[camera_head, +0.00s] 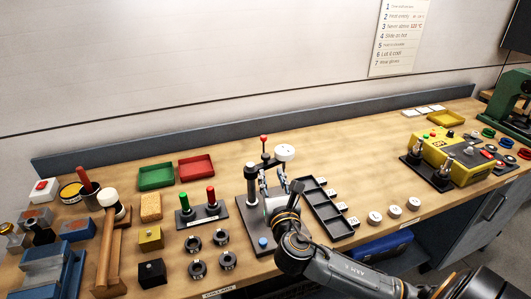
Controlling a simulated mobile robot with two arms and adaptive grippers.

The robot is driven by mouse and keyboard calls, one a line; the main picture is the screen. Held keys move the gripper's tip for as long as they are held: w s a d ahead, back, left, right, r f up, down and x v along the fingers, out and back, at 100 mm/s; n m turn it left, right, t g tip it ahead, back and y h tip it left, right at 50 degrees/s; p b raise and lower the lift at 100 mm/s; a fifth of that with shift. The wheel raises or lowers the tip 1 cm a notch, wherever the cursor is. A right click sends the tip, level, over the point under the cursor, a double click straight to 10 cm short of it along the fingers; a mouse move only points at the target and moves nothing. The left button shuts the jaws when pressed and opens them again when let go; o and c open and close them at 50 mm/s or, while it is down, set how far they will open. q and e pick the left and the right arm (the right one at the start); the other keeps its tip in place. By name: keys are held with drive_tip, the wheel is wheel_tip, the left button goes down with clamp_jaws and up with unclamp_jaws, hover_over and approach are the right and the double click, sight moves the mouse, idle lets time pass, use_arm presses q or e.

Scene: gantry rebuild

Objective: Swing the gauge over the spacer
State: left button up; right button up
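The gauge (284,152) has a round white dial and sits on an arm at the top of a dark post stand (252,188) with a red knob on top. The stand rises from a dark base plate near the middle of the bench. My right gripper (279,180) is just below the dial, close to the post. Its fingers are small and dark against the stand, and I cannot tell whether they touch it or are open. I cannot make out the spacer; my gripper and wrist cover part of the base. My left gripper is out of view.
A black compartment tray (327,208) lies close to the right of my gripper, with white round pieces (394,211) beyond. Left are a block with red and green pegs (203,211) and dark rings (198,269). A yellow box (447,158) stands far right. The back middle bench is clear.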

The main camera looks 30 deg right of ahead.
sight(266, 158)
drive_tip(key=x, duration=0.5)
drive_tip(key=shift+s+f+p, duration=0.1)
drive_tip(key=shift+p, duration=0.25)
drive_tip(key=x, duration=0.4)
drive_tip(key=shift+d+f+p, duration=0.1)
drive_tip(key=shift+f+p, duration=0.05)
drive_tip(key=shift+p, duration=0.2)
drive_tip(key=shift+w+d, duration=0.1)
drive_tip(key=shift+w, duration=0.3)
drive_tip(key=shift+w+d+f, duration=0.1)
drive_tip(key=shift+w+d, duration=0.05)
drive_tip(key=shift+w, duration=0.15)
drive_tip(key=shift+c, duration=0.4)
drive_tip(key=c, duration=0.4)
clamp_jaws()
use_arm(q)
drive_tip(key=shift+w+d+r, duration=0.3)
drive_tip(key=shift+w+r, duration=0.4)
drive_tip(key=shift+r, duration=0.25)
